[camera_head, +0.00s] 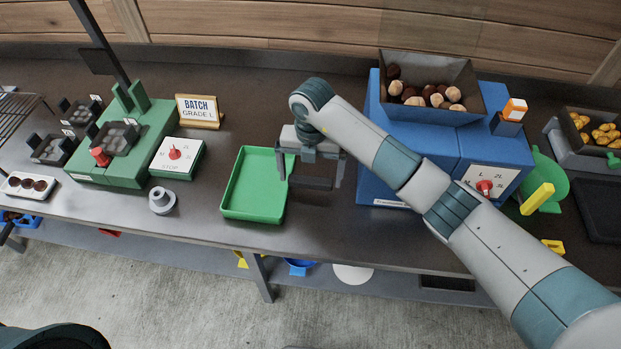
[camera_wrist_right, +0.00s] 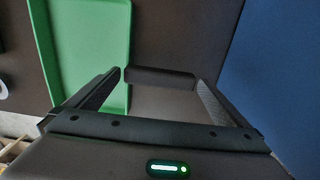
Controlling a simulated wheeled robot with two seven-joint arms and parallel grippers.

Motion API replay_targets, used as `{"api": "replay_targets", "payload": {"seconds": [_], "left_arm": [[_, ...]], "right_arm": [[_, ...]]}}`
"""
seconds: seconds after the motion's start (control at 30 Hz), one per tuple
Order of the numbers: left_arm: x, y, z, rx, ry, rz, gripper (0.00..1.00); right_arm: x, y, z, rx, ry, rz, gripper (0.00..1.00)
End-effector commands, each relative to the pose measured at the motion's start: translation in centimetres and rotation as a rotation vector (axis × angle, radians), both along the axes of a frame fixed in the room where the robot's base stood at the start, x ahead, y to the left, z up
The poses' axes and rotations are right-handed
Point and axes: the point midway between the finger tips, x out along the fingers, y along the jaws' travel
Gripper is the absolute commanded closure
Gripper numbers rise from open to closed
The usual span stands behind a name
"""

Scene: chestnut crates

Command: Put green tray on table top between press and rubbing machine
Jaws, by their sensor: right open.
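The green tray (camera_head: 254,214) lies flat and empty on the dark table top (camera_head: 325,219). It sits between the green press (camera_head: 148,148) on the left and the blue machine (camera_head: 438,146) on the right, which looks like the rubbing machine. My right gripper (camera_head: 312,184) is open just right of the tray, with its left finger close to the tray's right rim; I cannot tell whether they touch. My left gripper is not in view.
A grey flanged part (camera_head: 162,200) and a white dial box (camera_head: 177,158) stand left of the tray. A sign reading BATCH GRADE L (camera_head: 199,110) stands behind. A hopper of nuts (camera_head: 430,85) tops the blue machine. The table's front edge is just below the tray.

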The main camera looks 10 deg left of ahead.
Motion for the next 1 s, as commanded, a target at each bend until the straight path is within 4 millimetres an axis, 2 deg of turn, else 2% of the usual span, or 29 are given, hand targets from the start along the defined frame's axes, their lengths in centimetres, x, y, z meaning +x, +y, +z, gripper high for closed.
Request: {"api": "replay_targets", "payload": {"seconds": [0.3,0.5,0.7,1.0], "left_arm": [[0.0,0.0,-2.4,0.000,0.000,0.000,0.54],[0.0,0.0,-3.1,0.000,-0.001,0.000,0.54],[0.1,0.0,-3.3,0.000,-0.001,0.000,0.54],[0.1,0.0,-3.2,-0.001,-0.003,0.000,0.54]], "right_arm": [[0.1,-0.1,5.3,0.001,-0.006,0.002,0.00],[0.1,-0.1,8.5,0.000,-0.004,0.001,0.00],[0.0,-0.1,9.8,0.000,-0.002,0.001,0.00],[0.0,-0.1,10.0,0.000,-0.001,0.001,0.00]]}}
